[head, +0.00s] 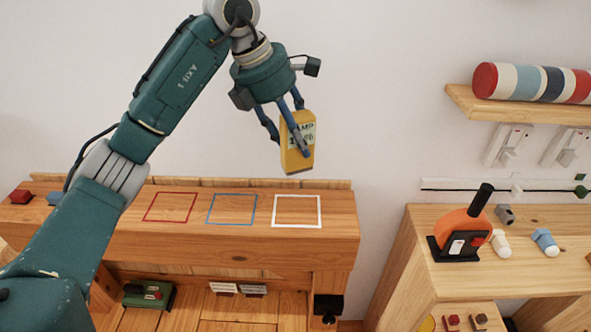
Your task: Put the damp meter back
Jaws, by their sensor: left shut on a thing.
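The damp meter (291,157) is a yellow block with a pale display face reading partly "AMP". My left gripper (290,133) is shut on it and holds it up in the air, slightly tilted, above the wooden shelf top (332,222). One finger crosses the meter's face and hides part of it. The shelf top bears a red outlined square (170,207), a blue outlined square (231,209) and a white outlined square (297,211), all empty. The meter hangs above and apart from the white square. My right gripper is not in view.
A red block (21,196) sits at the shelf's left end. At right, a wooden bench (470,275) holds an orange-and-black device (463,232) and small capped cylinders. A wall shelf (520,104) carries a striped roll (530,82). A green device (149,295) lies below.

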